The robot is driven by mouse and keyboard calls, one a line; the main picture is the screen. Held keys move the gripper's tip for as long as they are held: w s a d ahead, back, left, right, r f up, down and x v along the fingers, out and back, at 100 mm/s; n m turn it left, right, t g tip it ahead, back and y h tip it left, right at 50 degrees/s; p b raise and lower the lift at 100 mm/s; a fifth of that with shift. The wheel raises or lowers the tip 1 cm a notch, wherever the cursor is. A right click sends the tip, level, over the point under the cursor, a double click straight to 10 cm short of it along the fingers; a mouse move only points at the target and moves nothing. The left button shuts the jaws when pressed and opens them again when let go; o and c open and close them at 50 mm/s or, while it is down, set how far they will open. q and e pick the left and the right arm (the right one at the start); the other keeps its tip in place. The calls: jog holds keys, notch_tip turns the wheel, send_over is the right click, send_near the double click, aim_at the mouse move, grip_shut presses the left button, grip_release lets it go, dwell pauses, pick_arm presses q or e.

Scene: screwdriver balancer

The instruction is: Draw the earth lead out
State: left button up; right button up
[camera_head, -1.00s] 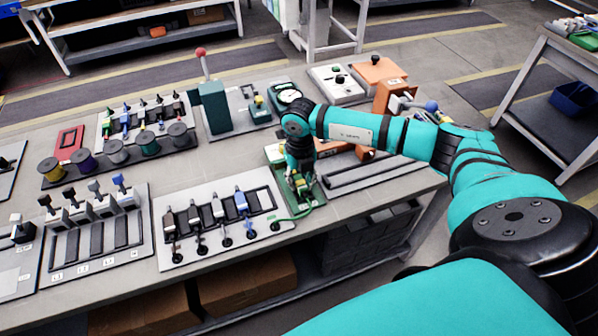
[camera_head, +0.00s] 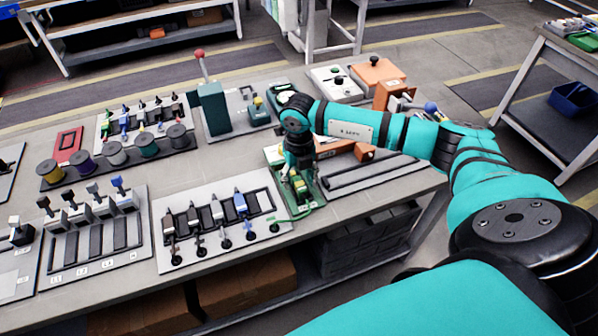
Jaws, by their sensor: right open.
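The green earth lead (camera_head: 290,217) runs from the right end of the white panel (camera_head: 265,239) up toward a small green board (camera_head: 276,156). On that board sits a green and yellow connector (camera_head: 299,187), where the lead seems to end. Whether the lead is seated in it is too small to tell. My right gripper (camera_head: 301,168) points down just above and behind the connector, open. Its fingertips are dark and small, and I see nothing held between them. My left gripper is out of view.
A grey channel rail (camera_head: 375,173) and an orange tool (camera_head: 345,149) lie to the right. A row of wire spools (camera_head: 115,152) stands behind left. The table's front edge is close.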

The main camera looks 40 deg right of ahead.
aim_at(299, 182)
notch_tip(299, 182, up, 11)
jog(key=shift+f, duration=0.2)
